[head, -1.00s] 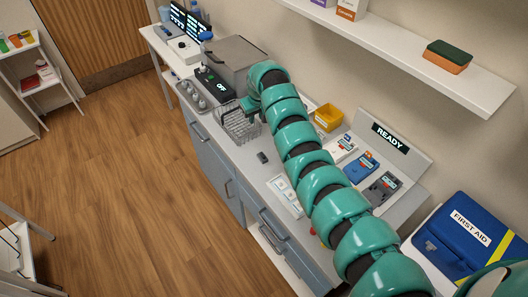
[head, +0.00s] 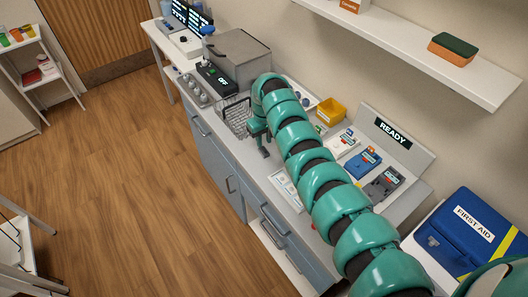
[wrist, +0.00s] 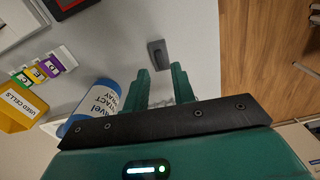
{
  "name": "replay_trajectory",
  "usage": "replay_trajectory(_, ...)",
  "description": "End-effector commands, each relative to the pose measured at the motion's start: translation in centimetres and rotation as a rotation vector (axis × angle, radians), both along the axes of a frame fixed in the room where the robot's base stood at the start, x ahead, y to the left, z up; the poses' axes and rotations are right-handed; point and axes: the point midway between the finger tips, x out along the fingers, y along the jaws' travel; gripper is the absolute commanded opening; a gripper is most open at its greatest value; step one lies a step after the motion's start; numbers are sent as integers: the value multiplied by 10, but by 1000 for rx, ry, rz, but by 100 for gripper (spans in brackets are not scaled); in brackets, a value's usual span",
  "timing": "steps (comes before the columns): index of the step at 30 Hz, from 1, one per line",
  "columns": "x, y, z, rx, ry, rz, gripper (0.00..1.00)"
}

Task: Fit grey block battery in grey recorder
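A small dark grey block (wrist: 158,54), apparently the grey block battery, lies on the counter in the wrist view. My gripper (wrist: 158,76) is open, with a green finger on either side of the gap and the block just beyond the fingertips. Nothing is held. In the head view my gripper (head: 262,145) hangs over the counter beside the wire basket, and the block is mostly hidden by it. The grey recorder (head: 383,184) lies at the right end of a row on the stand below the READY sign. Its details are too small to tell.
A blue recorder (head: 364,162) and a white one (head: 343,143) lie beside the grey one. A wire basket (head: 235,117) stands left of my gripper. A yellow used-cells bin (wrist: 20,103) and a blue cylinder (wrist: 97,105) show in the wrist view. My arm crosses the counter.

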Motion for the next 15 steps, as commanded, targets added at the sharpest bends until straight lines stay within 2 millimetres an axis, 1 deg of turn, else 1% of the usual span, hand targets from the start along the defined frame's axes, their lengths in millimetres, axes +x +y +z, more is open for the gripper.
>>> replay_trajectory(1,-1,0,-10,-1,4,0,25)
replay_trajectory(3,0,0,-23,-1,1,-1,25)
replay_trajectory(6,0,0,-32,1,-1,0,25)
replay_trajectory(10,1,0,-37,1,-2,0,25)
replay_trajectory(15,1,0,-37,1,-2,0,25)
